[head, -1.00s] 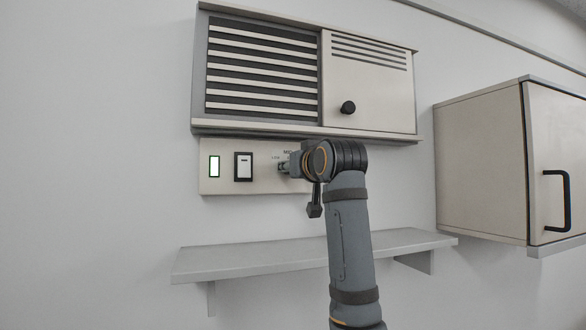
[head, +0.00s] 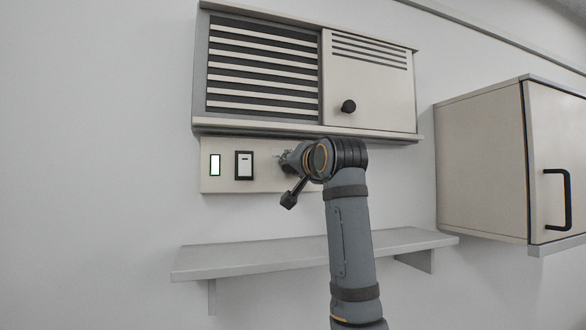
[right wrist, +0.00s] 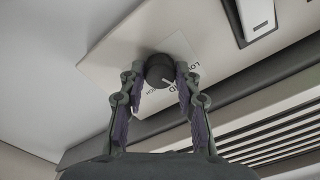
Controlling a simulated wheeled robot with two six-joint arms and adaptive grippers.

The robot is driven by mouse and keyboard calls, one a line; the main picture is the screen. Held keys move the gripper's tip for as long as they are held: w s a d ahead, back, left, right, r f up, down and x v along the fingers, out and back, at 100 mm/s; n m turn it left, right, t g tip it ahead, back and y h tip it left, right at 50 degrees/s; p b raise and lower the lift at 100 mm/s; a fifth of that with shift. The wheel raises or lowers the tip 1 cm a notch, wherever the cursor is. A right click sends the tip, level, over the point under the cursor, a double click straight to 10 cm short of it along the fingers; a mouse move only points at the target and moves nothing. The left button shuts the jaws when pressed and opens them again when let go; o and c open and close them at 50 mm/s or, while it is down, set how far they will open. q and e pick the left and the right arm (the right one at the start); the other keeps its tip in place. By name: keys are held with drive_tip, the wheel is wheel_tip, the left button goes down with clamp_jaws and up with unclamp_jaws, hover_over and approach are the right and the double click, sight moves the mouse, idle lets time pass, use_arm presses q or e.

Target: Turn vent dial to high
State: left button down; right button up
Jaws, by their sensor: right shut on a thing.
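The vent dial (right wrist: 157,69) is a dark round knob with a white pointer line, on a pale control panel (head: 216,184) under the vent unit. In the right wrist view its pointer faces the printed labels, near what looks like MID; the fingers and the angle make the exact setting hard to read. My right gripper (right wrist: 158,80) is shut on the dial, one finger on each side. In the head view the right gripper (head: 284,160) is at the panel's right part and my wrist hides the dial. My left gripper is not in view.
A lit green-white indicator (head: 215,165) and a rocker switch (head: 244,165) sit left of the dial. The louvred vent unit (head: 368,110) with a black knob (head: 348,106) overhangs the panel. A shelf (head: 230,262) runs below; a cabinet (head: 480,165) hangs at right.

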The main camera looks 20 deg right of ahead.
drive_tip(key=shift+f+m, duration=0.1)
drive_tip(key=shift+m, duration=8.1)
drive_tip(key=shift+w, duration=0.1)
drive_tip(key=o, duration=0.9)
drive_tip(key=shift+o, duration=1.2)
drive_tip(key=shift+d, duration=0.1)
drive_tip(key=shift+s, duration=0.2)
